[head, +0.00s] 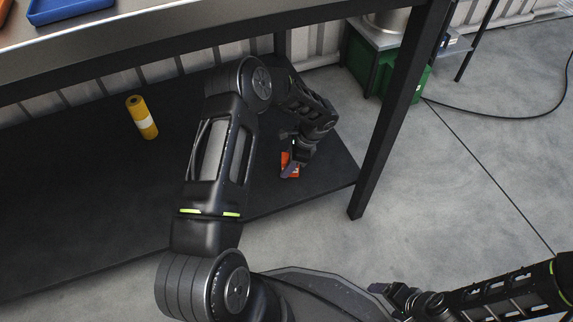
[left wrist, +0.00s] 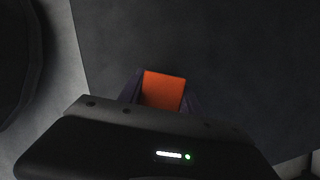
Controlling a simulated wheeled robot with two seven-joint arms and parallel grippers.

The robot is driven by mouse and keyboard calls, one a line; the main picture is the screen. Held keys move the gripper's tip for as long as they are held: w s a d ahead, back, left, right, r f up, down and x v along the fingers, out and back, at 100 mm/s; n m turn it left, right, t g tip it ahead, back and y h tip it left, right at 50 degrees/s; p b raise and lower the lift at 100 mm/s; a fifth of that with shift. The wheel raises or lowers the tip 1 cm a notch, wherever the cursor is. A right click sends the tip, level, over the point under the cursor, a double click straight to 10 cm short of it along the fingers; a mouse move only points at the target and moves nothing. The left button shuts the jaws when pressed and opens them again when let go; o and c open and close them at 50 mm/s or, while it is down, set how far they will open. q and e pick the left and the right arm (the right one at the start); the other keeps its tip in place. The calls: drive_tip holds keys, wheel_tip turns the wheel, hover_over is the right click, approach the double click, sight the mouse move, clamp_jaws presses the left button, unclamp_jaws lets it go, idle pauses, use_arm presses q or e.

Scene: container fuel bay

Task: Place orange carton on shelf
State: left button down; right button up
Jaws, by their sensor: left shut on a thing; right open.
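The orange carton (head: 289,163) is small and box-shaped. My left gripper (head: 291,168) is shut on it, over the right end of the dark lower shelf (head: 90,205) under the metal table. In the left wrist view the carton (left wrist: 163,91) sits between the two fingers (left wrist: 163,100), with the dark shelf surface (left wrist: 230,60) beyond. I cannot tell whether the carton touches the shelf. The gripper partly hides it. My right gripper (head: 400,300) is at the bottom right of the head view, over the floor, open and apparently empty.
A yellow roll with a pale band (head: 142,117) stands or lies on the shelf, left of my arm. The table's front leg (head: 392,110) rises just right of the carton. A green box (head: 405,78) stands behind it. Blue tray (head: 60,8) is on the tabletop.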

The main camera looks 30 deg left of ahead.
use_arm(q)
drive_tip(key=shift+f, duration=0.15)
drive_tip(key=c, duration=0.8)
unclamp_jaws()
drive_tip(key=shift+r, duration=0.3)
drive_tip(key=p+v, duration=0.4)
drive_tip(key=v, duration=0.7)
drive_tip(key=shift+w+d+r, duration=0.1)
drive_tip(key=shift+d+r, duration=0.15)
drive_tip(key=shift+r, duration=0.1)
